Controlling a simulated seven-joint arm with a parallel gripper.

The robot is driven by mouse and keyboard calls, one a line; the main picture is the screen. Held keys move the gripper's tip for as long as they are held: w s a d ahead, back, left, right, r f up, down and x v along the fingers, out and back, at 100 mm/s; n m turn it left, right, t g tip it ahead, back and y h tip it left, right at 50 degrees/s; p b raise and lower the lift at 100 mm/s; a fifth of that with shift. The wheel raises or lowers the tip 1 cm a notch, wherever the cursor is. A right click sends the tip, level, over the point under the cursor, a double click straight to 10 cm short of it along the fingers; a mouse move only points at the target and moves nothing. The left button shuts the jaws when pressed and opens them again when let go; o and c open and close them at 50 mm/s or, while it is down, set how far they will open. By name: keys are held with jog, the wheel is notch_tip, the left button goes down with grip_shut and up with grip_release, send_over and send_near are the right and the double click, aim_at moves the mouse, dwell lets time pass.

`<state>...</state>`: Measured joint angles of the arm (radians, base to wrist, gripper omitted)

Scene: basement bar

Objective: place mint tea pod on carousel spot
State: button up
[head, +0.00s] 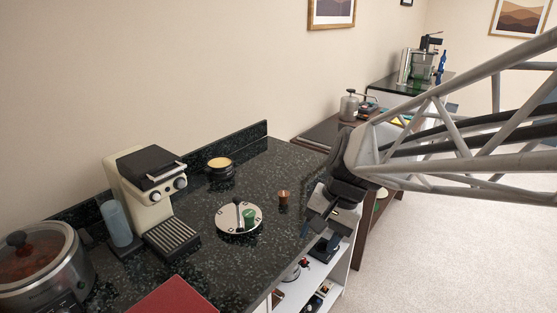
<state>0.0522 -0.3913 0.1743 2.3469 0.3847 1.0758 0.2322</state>
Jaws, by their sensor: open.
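A white round carousel (228,226) with a dark upright handle stands on the dark stone counter. A green pod (249,215), which looks like the mint tea pod, is on the right part of the carousel disc. I cannot tell whether it is seated exactly in a spot. A brown pod (284,196) stands on the counter just right of the carousel, apart from it. My gripper (319,238) is open and looks empty, by the counter's right edge, to the right of the carousel and both pods. It is apart from the green pod.
A cream coffee machine (130,183), a blue-grey cup (117,223) and a slow cooker (40,262) stand at left. A dark round tin (220,172) is behind the carousel. A red item (172,298) lies in front. White shelves (337,270) are below right.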

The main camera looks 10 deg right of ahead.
jog(key=s+d+r+n+t+h, duration=0.2)
jog(key=s+d+n+h, duration=0.2)
jog(key=s, duration=0.6)
jog(key=shift+s+n+t, duration=0.15)
jog(key=shift+n+t, duration=0.25)
jog(key=shift+n, duration=0.2)
jog(key=shift+o, duration=0.6)
jog(key=shift+d, duration=0.1)
